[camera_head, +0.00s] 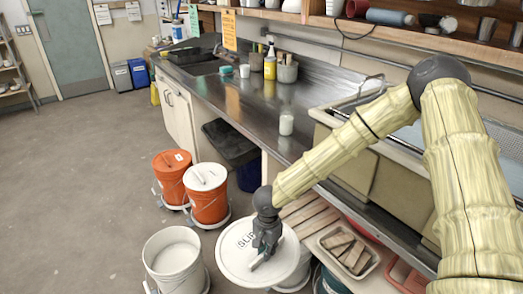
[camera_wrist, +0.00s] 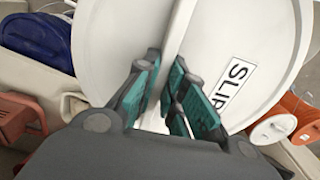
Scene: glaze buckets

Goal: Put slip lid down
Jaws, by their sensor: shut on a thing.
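The slip lid (camera_head: 238,262) is a round white lid with a black-edged label reading SLIP. In the head view it is at the bottom centre, to the right of an open white bucket. My gripper (camera_head: 265,256) is shut on the lid's raised handle bar. In the wrist view the lid (camera_wrist: 270,45) fills the upper middle, and the teal fingers of my gripper (camera_wrist: 167,92) stand on both sides of its white bar. An open white bucket (camera_head: 174,277) holds pale liquid. What lies directly under the lid is mostly hidden.
A slatted wooden shelf (camera_head: 312,222) and a tray of wooden blocks (camera_head: 345,250) are to the right, below the steel counter (camera_head: 270,95). The floor at left (camera_head: 80,190) is free.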

